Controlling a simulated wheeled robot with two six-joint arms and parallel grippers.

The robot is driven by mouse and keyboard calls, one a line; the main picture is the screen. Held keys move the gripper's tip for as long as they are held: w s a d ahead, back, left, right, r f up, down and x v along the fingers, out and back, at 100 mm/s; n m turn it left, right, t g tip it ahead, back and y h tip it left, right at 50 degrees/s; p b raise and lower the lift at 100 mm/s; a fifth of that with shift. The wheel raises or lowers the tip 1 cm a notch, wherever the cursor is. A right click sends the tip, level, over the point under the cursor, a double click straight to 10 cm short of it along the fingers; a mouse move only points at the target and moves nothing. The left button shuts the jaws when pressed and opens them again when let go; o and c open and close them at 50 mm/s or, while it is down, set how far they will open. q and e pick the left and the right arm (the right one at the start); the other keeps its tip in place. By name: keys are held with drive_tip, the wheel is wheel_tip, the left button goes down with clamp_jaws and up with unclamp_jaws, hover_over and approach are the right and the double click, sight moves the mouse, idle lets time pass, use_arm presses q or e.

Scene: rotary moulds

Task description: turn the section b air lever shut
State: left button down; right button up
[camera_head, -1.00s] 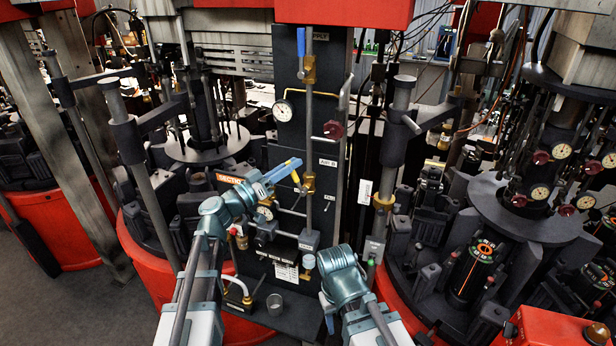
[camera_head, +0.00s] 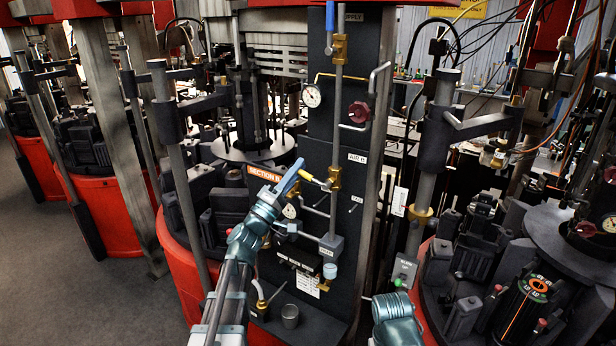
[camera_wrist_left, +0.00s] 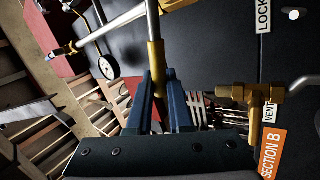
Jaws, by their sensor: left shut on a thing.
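The section B air lever (camera_head: 313,179) has a yellow grip and sticks out to the left, tilted slightly up, from a brass valve (camera_head: 335,179) on the vertical pipe. My left gripper (camera_head: 292,176) is shut on this lever. In the left wrist view the two blue fingers (camera_wrist_left: 162,100) stand on either side of the yellow grip (camera_wrist_left: 156,62), and a grey rod runs on from it toward the pipe. The fingers hide the grip's end. The orange SECTION B label (camera_head: 264,174) is just left of the gripper. My right gripper is out of view; only part of its arm shows.
A gauge (camera_head: 312,95) and a dark red handwheel (camera_head: 359,112) sit above on the dark panel. A blue lever (camera_head: 329,20) is near its top. A brass fitting (camera_wrist_left: 250,96) by the VENT label is beside the fingers in the left wrist view. A cup (camera_head: 290,316) stands below.

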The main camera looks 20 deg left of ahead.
use_arm(q)
drive_tip(key=shift+a+f+n+t+y+b, duration=0.1)
drive_tip(key=shift+f+n+t+y+b, duration=0.4)
drive_tip(key=shift+n+y, duration=0.6)
drive_tip(key=shift+f+n+t+y+b, duration=0.3)
drive_tip(key=shift+f+n+y+b, duration=0.3)
drive_tip(key=shift+n, duration=0.9)
drive_tip(key=shift+f+y, duration=0.1)
drive_tip(key=shift+y, duration=0.2)
drive_tip(key=c, duration=0.8)
unclamp_jaws()
drive_tip(key=shift+c, duration=0.2)
drive_tip(key=b+v, duration=0.7)
drive_tip(key=v, duration=0.6)
drive_tip(key=shift+s+a+f+b, duration=0.15)
drive_tip(key=shift+s+f+b, duration=0.1)
drive_tip(key=shift+b, duration=0.05)
